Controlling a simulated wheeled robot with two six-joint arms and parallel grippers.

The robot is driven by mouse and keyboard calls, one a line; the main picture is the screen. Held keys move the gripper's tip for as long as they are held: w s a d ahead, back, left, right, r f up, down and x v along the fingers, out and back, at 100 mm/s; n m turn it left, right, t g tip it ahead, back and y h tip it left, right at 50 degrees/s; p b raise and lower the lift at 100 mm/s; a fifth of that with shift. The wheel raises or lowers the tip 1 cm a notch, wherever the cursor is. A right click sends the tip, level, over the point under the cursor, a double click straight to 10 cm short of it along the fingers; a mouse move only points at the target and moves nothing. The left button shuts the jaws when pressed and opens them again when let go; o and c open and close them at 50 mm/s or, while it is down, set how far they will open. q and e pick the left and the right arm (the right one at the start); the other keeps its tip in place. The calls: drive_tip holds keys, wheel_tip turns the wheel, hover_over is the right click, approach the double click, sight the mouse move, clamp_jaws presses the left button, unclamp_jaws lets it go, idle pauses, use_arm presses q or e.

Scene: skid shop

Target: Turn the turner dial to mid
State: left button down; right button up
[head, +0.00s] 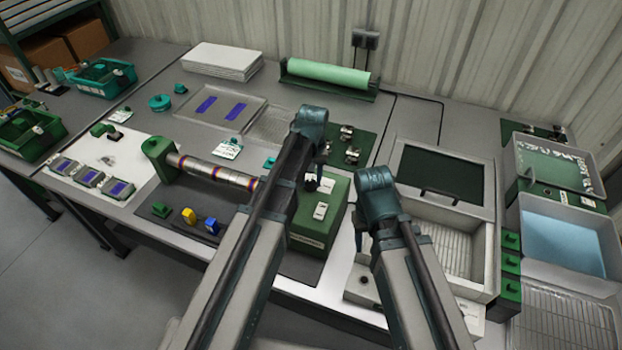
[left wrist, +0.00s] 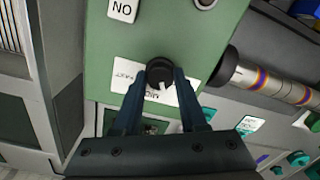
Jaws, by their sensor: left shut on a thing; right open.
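The turner is a green box (head: 336,205) with a steel pipe (head: 208,170) reaching left from it to a green end stand. Its dial is a black knob (left wrist: 160,72) with a white pointer mark, seen in the left wrist view over a white label. The lettering is partly hidden and too small to read surely, so I cannot tell the setting. My left gripper (left wrist: 158,88) is shut on the dial, a finger on each side. In the head view its arm covers part of the box. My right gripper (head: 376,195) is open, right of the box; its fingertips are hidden.
A grey open-lidded machine (head: 450,235) stands right of the turner, close to my right arm. Trays (head: 560,240) line the far right. Yellow (head: 189,215) and blue (head: 212,226) blocks sit at the front edge. A green roll (head: 327,73) lies at the back.

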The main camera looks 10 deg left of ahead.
sight(311, 183)
use_arm(q)
drive_tip(key=m, duration=0.5)
drive_tip(key=shift+m, duration=0.7)
drive_tip(key=shift+c, duration=2.2)
unclamp_jaws()
wheel_tip(311, 183, up, 14)
drive_tip(key=p, duration=1.4)
drive_tip(key=shift+s+d+f, duration=0.1)
